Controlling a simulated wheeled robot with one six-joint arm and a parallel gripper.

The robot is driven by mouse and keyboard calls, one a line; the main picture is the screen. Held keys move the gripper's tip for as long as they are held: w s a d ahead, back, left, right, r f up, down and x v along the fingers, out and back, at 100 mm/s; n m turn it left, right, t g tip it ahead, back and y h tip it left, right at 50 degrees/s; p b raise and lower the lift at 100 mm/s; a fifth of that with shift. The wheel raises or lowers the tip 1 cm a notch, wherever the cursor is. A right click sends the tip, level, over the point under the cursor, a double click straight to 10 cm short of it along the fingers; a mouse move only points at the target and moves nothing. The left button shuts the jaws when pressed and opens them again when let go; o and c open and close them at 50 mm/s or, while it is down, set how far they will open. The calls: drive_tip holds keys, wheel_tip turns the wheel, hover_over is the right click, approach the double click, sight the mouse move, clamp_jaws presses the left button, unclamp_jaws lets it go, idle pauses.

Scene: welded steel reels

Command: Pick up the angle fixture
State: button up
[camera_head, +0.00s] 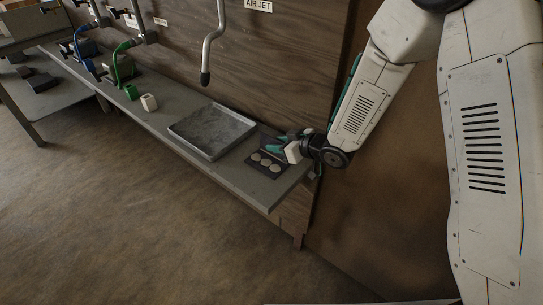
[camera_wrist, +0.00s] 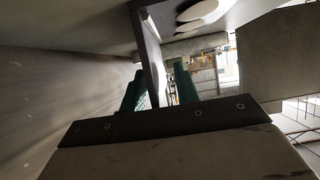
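A dark plate with three pale round discs (camera_head: 268,163) lies at the near right end of the grey bench; it looks like the angle fixture, but I cannot be sure. My gripper (camera_head: 277,146) is beside the plate's far edge, its green fingers pointing left and low over the bench. In the wrist view, my gripper's green fingers (camera_wrist: 160,88) stand apart, with a thin dark upright plate (camera_wrist: 148,45) between them. Pale discs show to its upper right. A gap shows by the right finger; contact on the left cannot be told.
A shallow grey metal tray (camera_head: 212,130) sits on the bench left of the plate. A hanging grey hose (camera_head: 211,50) and the wooden back panel (camera_head: 290,60) are behind. The bench ends just right of the plate.

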clamp_jaws()
idle(1.3)
